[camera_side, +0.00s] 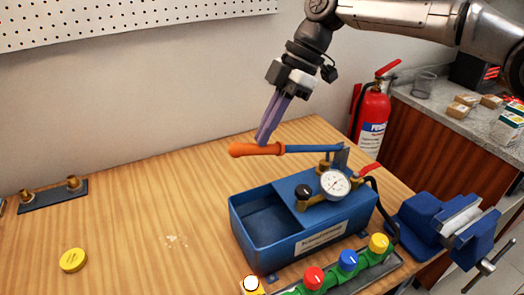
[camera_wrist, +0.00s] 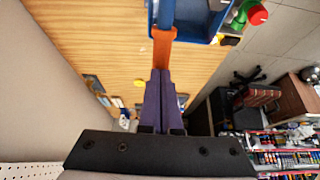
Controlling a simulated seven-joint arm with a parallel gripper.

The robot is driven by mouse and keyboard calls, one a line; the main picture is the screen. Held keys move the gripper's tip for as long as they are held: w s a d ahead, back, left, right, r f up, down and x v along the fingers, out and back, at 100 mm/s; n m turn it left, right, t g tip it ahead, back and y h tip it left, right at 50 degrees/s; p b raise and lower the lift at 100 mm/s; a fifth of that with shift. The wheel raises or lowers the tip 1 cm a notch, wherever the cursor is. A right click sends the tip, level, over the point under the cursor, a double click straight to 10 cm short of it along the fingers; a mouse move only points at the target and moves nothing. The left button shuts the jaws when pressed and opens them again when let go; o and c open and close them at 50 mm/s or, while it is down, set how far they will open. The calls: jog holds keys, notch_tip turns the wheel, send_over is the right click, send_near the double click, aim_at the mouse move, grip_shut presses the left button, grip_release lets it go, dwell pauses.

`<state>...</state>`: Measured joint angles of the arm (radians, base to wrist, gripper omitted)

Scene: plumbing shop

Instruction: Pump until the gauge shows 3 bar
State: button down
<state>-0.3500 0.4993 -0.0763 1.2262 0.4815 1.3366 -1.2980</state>
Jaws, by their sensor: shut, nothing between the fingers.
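The blue test pump (camera_side: 310,225) stands on the wooden bench, with an open tank on its left. Its lever (camera_side: 315,149) is a blue bar with an orange grip (camera_side: 256,149), lying about level above the pump's back edge. The round white gauge (camera_side: 335,185) sits on top of the pump; its needle is too small to read. My gripper (camera_side: 262,143) is shut, its purple fingers pointing down with the tips at the orange grip. In the wrist view the shut fingers (camera_wrist: 160,75) meet the end of the orange grip (camera_wrist: 163,45). I cannot tell whether they touch it.
A green manifold with red (camera_side: 313,278), blue (camera_side: 347,261) and yellow (camera_side: 379,244) knobs lies in front of the pump. A blue vise (camera_side: 440,220) is at the right. A yellow disc (camera_side: 73,260) lies at the left. A fire extinguisher (camera_side: 372,112) stands behind. The bench's left middle is mostly clear.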

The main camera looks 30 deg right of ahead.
jog(key=r, duration=0.3)
jog(key=shift+d+r, duration=0.25)
jog(key=shift+d, duration=0.05)
jog(key=shift+f, duration=0.15)
notch_tip(320, 180, down, 12)
jog(key=a+r, duration=0.1)
jog(key=a, duration=0.1)
jog(key=r, duration=0.3)
jog(key=d+r, duration=0.1)
jog(key=r, duration=0.3)
jog(key=d+r, duration=0.1)
jog(key=r, duration=0.3)
jog(key=shift+r, duration=0.1)
dwell(2.1)
